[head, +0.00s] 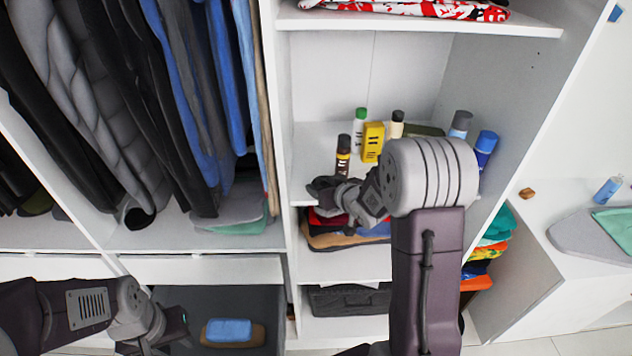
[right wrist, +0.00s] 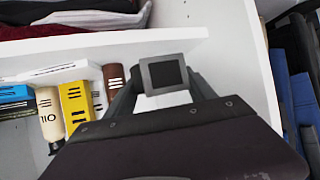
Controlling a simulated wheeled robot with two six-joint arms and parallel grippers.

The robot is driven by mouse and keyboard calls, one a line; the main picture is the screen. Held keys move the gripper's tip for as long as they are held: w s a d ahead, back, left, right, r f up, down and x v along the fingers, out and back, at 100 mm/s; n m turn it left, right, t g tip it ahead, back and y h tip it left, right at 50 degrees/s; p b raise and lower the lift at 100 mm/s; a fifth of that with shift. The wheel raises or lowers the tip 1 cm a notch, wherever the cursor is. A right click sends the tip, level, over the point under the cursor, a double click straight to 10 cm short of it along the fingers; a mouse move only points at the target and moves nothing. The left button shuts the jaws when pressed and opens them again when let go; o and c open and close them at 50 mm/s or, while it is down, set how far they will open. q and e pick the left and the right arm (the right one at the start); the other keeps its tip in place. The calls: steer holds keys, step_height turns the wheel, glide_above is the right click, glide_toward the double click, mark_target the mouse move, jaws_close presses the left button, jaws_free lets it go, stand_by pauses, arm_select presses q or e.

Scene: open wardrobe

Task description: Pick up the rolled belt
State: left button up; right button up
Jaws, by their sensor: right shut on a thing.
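My right gripper (head: 328,190) is at the front edge of the middle shelf, just below the brown bottle in the head view. In the right wrist view its two dark fingers (right wrist: 163,85) are closed on the rolled belt (right wrist: 163,75), whose dark face with a grey square frame shows between them. In the head view the belt is hard to tell from the dark fingers. My left gripper (head: 165,340) is low at the left, partly cut off by the bottom edge, and its jaws are not clear.
The middle shelf (head: 312,140) holds a brown bottle (head: 343,158), a yellow box (head: 373,142) and several other bottles. Folded clothes (head: 340,232) lie below it. Hanging clothes (head: 130,100) fill the left side. A blue item (head: 228,331) lies in the open drawer.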

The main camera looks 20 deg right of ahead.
steer(key=s+b, duration=0.7)
steer(key=s, duration=0.3)
steer(key=shift+s+d, duration=0.4)
